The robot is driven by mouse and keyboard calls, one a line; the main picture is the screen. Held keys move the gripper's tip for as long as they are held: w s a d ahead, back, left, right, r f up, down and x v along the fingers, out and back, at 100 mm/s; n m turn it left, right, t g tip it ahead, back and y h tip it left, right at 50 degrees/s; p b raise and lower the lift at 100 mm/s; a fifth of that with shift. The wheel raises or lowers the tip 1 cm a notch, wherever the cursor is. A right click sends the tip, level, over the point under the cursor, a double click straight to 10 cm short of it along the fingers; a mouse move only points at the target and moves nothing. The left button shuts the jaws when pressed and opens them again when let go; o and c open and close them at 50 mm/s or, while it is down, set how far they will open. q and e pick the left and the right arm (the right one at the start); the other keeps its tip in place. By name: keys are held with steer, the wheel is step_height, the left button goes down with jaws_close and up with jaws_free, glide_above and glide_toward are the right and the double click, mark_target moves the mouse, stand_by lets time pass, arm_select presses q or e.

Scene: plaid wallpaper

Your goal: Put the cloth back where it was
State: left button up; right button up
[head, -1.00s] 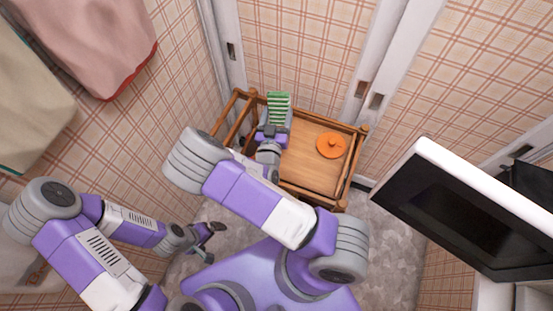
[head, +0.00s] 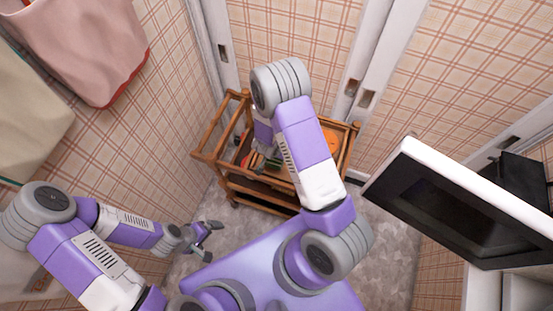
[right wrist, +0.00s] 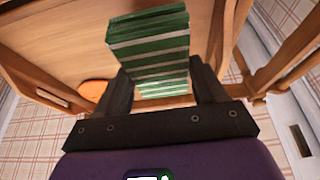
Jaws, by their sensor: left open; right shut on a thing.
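The cloth (right wrist: 150,50) is a green and white striped folded stack in the right wrist view. My right gripper (right wrist: 160,72) is shut on it, with one dark finger on each side. In the head view only a small green bit (head: 251,160) of the cloth shows, because my right arm covers most of it. The cloth is over the wooden cart (head: 348,153); I cannot tell whether it touches the cart's surface. My left gripper (head: 209,233) is open and empty, low at the left, apart from the cart.
A round orange object (head: 333,141) is on the cart, partly behind my right arm. Pink (head: 90,50) and beige (head: 30,115) hanging fabrics are at the upper left. A white-framed black appliance (head: 470,210) stands at the right. Grey floor shows around the cart.

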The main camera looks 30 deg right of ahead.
step_height(320, 180, down, 5)
steer(key=shift+r+b, duration=0.15)
steer(key=shift+b, duration=0.65)
steer(key=shift+c, duration=0.3)
steer(key=o, duration=1)
steer(key=shift+r, duration=0.1)
steer(key=p+v, duration=0.4)
steer(key=v, duration=0.7)
steer(key=shift+s+a+r+p, duration=0.1)
steer(key=shift+r+p, duration=0.25)
steer(key=s+a+f+n+g+y, duration=0.1)
steer(key=s+a+f+n+y, duration=0.1)
steer(key=s+a, duration=0.4)
steer(key=s+a+f+n+g+y, duration=0.1)
steer(key=s+a+f+n+y, duration=0.2)
steer(key=s+a+n+y, duration=0.2)
steer(key=shift+s+a+f+g+y, duration=0.25)
steer(key=shift+s+a+y, duration=0.2)
steer(key=shift+s, duration=0.25)
